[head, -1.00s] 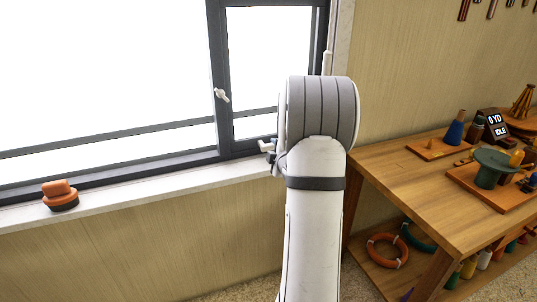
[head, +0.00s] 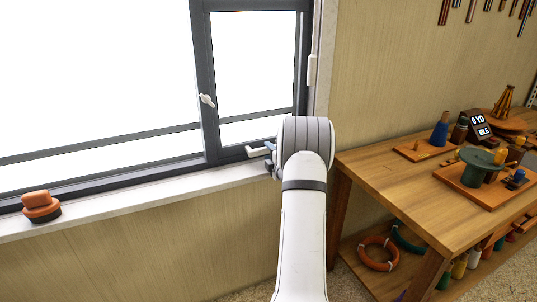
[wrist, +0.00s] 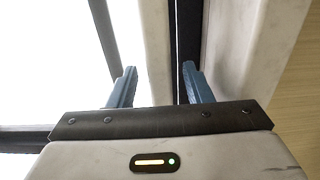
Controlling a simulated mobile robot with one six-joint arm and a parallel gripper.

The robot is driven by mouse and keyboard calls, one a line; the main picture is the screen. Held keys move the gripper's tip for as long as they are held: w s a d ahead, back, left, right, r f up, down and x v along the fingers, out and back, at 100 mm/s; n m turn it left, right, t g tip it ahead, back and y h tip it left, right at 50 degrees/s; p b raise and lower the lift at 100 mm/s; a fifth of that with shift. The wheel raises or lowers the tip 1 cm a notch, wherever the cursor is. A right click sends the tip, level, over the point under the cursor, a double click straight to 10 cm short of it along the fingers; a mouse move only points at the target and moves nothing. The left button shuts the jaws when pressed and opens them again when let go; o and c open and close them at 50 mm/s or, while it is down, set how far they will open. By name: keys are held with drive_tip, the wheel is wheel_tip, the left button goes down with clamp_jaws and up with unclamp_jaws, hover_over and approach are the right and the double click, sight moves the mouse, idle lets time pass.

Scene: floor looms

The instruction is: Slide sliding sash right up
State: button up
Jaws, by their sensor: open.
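The right sash (head: 205,90) is a dark-framed narrow pane at the right of the window, with bright glass. A white handle (head: 258,150) sticks out at its lower edge. My gripper (head: 268,157) is at this handle, partly hidden behind my wrist. In the wrist view my gripper (wrist: 158,88) is open, its two blue-grey fingers apart. A pale bar (wrist: 155,45) runs up between the fingers, with a dark frame strip beside the right finger. I cannot tell whether either finger touches the bar.
A white latch (head: 207,100) sits on the upright between the panes. An orange and black object (head: 41,206) stands on the pale sill (head: 130,205) at left. A wooden workbench (head: 375,170) with tools and spools stands at right. The wall below the sill is clear.

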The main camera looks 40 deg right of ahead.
clamp_jaws()
idle(0.5)
drive_tip(key=shift+w, duration=0.1)
